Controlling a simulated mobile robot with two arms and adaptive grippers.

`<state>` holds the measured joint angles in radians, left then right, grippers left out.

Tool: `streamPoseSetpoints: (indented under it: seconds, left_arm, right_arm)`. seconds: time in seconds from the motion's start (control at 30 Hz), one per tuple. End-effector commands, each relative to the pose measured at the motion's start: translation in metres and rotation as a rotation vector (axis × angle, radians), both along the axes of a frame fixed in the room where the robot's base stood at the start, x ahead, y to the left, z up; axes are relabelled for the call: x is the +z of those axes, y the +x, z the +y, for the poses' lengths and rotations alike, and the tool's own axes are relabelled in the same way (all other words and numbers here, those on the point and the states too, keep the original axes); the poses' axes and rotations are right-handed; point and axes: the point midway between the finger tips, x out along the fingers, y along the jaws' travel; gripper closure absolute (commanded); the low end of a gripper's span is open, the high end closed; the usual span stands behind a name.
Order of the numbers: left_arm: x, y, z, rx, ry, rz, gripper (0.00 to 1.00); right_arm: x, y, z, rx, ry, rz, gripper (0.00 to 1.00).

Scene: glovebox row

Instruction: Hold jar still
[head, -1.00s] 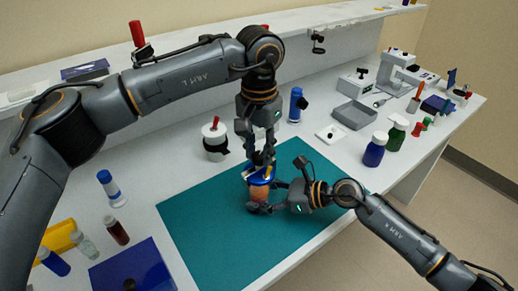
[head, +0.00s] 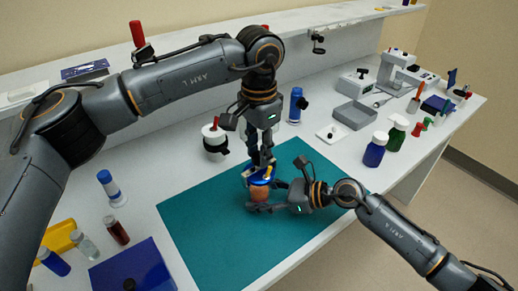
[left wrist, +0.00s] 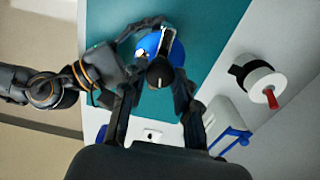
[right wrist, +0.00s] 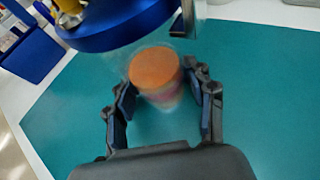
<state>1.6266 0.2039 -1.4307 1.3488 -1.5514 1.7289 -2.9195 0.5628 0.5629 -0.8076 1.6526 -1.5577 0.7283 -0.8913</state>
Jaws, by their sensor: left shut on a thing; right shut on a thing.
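The jar (head: 260,193), clear with orange contents, stands over the teal mat; its orange contents (right wrist: 156,69) also show in the right wrist view. A blue lid (left wrist: 151,44) is above it; I cannot tell whether it sits tight. My right gripper (head: 256,207) is shut around the jar from the right, with a finger on each side in the right wrist view (right wrist: 165,92). My left gripper (head: 262,163) points down from above, shut on a black-ended handle (left wrist: 159,72) over the lid. The jar's lower part is partly hidden by my right fingers.
The teal mat (head: 200,230) is mostly clear around the jar. Bottles and a blue box (head: 133,268) are at left. Blue and green bottles (head: 375,150) stand at right.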

Motion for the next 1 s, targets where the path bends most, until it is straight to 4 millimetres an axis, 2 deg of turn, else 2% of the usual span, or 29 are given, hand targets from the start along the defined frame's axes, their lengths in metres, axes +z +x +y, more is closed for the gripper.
streamPoseSetpoints:
  seconds: [0.1, 0.13, 0.2, 0.23, 0.5, 0.63, 0.77, 1.0]
  left_arm:
    - [0.000, 0.000, 0.000, 0.002, 0.001, -0.001, 1.00]
    - [0.000, 0.000, 0.000, 0.002, 0.001, -0.001, 0.64]
    - [0.000, 0.000, 0.000, 0.002, 0.001, -0.001, 0.49]
    - [0.000, 0.000, 0.000, 0.002, 0.001, -0.001, 0.46]
    - [0.000, 0.000, 0.000, 0.002, 0.000, 0.000, 0.46]
    - [0.009, 0.001, 0.000, 0.002, 0.000, -0.002, 0.46]
    - [0.030, 0.001, 0.000, 0.002, -0.001, -0.003, 0.46]
    - [0.082, 0.001, 0.000, 0.003, -0.001, -0.004, 0.46]
  right_arm:
    - [-0.001, -0.001, 0.000, 0.003, -0.002, 0.002, 0.93]
    - [-0.001, -0.001, 0.000, 0.003, -0.002, 0.002, 0.93]
    - [-0.001, -0.001, 0.000, 0.003, -0.002, 0.002, 0.93]
    - [-0.001, -0.001, 0.000, 0.003, -0.002, 0.002, 0.93]
    - [-0.001, -0.001, 0.000, 0.001, -0.001, 0.002, 0.93]
    - [-0.001, -0.001, 0.000, 0.001, -0.001, 0.002, 0.93]
    - [-0.001, -0.001, 0.000, 0.001, -0.001, 0.002, 0.93]
    - [-0.001, -0.001, 0.000, 0.001, -0.001, 0.002, 0.93]
